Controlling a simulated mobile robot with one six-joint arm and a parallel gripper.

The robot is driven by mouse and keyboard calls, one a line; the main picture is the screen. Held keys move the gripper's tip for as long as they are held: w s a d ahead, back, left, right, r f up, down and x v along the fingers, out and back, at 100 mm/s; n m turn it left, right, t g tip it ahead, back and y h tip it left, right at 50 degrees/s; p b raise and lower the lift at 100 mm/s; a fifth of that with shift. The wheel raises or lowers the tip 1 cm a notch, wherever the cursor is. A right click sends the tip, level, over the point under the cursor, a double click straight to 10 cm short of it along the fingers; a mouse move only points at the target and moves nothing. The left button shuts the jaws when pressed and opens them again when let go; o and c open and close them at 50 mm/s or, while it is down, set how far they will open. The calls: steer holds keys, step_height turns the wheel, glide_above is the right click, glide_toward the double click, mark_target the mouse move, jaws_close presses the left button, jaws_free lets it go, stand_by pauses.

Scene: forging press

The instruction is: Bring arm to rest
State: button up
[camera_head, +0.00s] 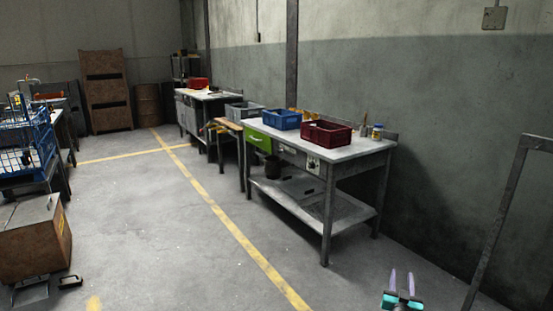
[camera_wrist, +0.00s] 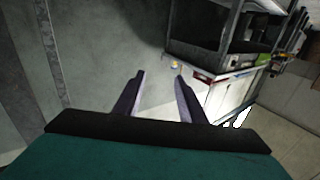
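My gripper (camera_head: 402,284) shows at the bottom right of the head view, with its two light purple fingers pointing up and a gap between them. In the wrist view the fingers of my gripper (camera_wrist: 160,85) stand apart with nothing between them. The gripper is open and empty. It is in free space in front of the workbench's right end, apart from the bench and the wall. Most of my arm is out of the head view.
A workbench (camera_head: 345,158) carries a dark red crate (camera_head: 327,136) and a blue crate (camera_head: 274,119). A metal frame (camera_head: 497,215) stands at the right. A brown box (camera_head: 30,243) and a blue wire basket (camera_head: 25,150) are at the left. The floor along the yellow line (camera_head: 232,228) is clear.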

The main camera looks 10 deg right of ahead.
steer(key=w+a+f+n+g+y, duration=0.1)
steer(key=a+f+n+y, duration=0.15)
steer(key=a+f, duration=0.75)
steer(key=w+a+f+n+g+y, duration=0.15)
steer(key=a+f+y, duration=0.4)
steer(key=a, duration=0.85)
steer(key=s+a+f+n+g+y, duration=0.1)
steer(key=s+a+f+g, duration=0.2)
steer(key=s+a+f, duration=0.35)
steer(key=s+a+f+n+g, duration=0.1)
steer(key=s+a+f+g, duration=0.25)
steer(key=a+f, duration=0.6)
steer(key=s+a+f+g, duration=0.2)
steer(key=s, duration=0.5)
steer(key=s+a+f+g, duration=0.2)
steer(key=s+a, duration=0.1)
steer(key=s, duration=0.3)
steer(key=s+r+n+g+y, duration=0.1)
steer(key=s+g, duration=0.5)
steer(key=s, duration=0.8)
steer(key=s+r+g+p, duration=0.1)
steer(key=s+r+p, duration=0.2)
steer(key=r+p, duration=1)
steer(key=shift+a+r+g, duration=0.3)
steer(key=shift+r, duration=0.3)
steer(key=shift+c, duration=0.7)
